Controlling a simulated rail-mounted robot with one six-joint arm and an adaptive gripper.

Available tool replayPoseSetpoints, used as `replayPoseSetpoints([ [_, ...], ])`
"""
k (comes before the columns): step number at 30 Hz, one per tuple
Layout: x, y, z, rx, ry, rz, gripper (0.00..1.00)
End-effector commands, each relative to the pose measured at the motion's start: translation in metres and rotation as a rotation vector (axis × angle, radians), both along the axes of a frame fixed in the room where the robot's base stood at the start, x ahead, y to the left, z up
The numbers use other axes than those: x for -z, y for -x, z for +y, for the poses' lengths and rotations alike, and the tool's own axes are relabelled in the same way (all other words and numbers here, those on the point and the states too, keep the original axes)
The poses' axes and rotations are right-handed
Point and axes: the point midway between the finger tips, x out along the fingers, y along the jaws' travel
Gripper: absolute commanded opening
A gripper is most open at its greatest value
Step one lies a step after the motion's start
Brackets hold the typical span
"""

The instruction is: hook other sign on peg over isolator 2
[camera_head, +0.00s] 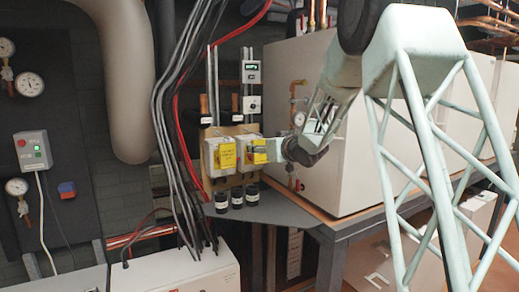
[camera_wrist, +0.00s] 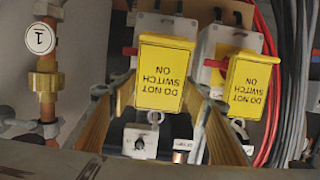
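Two yellow "DO NOT SWITCH ON" signs face me, upside down in the wrist view. One sign (camera_wrist: 163,72) is in front of the isolator on the right in the head view (camera_head: 259,153). A grey loop (camera_wrist: 155,117) shows at its top edge; I cannot tell whether it sits on a peg. The other sign (camera_wrist: 249,85) is at the left isolator in the head view (camera_head: 226,156). My gripper (camera_wrist: 163,92) has its fingers apart, one at each side edge of the first sign; whether they touch it is unclear. In the head view my gripper (camera_head: 279,150) is close to that isolator.
Red and grey cables (camera_head: 180,110) run down left of the isolators. A large white cabinet (camera_head: 310,80) stands close on the right. A small dial box (camera_head: 252,105) sits above the right isolator.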

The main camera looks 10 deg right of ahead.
Motion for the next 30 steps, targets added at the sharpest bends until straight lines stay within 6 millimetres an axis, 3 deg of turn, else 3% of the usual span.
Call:
replayPoseSetpoints([
  [3,0.000,0.000,0.000,0.000,0.000,0.000,0.54],
  [17,-0.001,0.003,-0.001,0.000,0.000,0.000,0.54],
  [30,-0.009,0.037,-0.012,0.001,0.000,-0.001,0.54],
])
